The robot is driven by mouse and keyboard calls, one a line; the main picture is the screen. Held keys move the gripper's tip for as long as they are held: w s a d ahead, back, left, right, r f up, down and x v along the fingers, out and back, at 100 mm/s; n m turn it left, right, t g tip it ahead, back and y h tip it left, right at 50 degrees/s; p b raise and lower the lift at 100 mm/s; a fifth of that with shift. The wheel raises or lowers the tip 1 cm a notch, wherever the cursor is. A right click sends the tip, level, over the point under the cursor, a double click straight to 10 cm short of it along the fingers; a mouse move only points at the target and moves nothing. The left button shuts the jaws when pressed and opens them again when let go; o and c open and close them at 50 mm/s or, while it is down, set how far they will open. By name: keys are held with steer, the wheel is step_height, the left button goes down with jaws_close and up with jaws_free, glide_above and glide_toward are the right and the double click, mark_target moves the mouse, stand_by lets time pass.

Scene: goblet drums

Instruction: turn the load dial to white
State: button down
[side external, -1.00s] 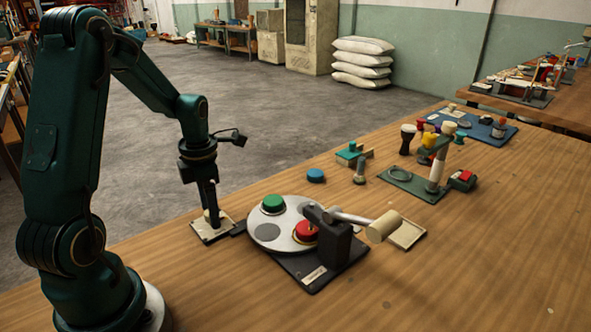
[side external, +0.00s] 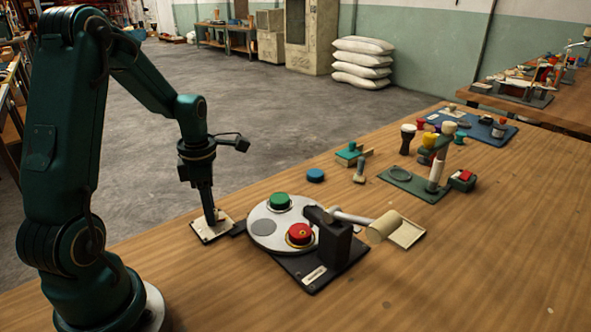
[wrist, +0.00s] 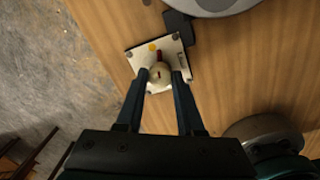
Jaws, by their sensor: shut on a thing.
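The load dial's small cream plate (side external: 199,230) lies at the table's left edge, beside the round turntable; the plate also shows in the wrist view (wrist: 140,57). On it is a pale round knob (wrist: 158,73) with a red pointer (wrist: 158,55) directed towards the plate's top edge, near a yellow dot (wrist: 152,47). My gripper (wrist: 162,76) points down with its two fingers on either side of the knob, shut on it. It also shows in the side view (side external: 212,219), where the fingers hide much of the knob. I cannot make out a white mark.
The grey turntable (side external: 262,228) carries a green dome (side external: 279,201) and a red dome (side external: 299,234). A dark press block (side external: 337,243) with a cream roller (side external: 383,226) stands beside it. A blue disc (side external: 315,175) and goblet drums (side external: 407,139) are farther back. The front right table is clear.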

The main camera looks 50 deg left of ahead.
steer(key=m, duration=0.4)
steer(key=shift+m, duration=0.3)
steer(key=m, duration=0.4)
steer(key=shift+m, duration=0.3)
steer(key=m, duration=0.4)
steer(key=shift+m, duration=0.3)
steer(key=m, duration=0.4)
steer(key=shift+h, duration=0.3)
steer(key=m, duration=0.4)
steer(key=shift+a, duration=0.1)
steer(key=m, duration=0.3)
steer(key=shift+m, duration=0.4)
steer(key=m, duration=0.3)
steer(key=shift+m, duration=1.9)
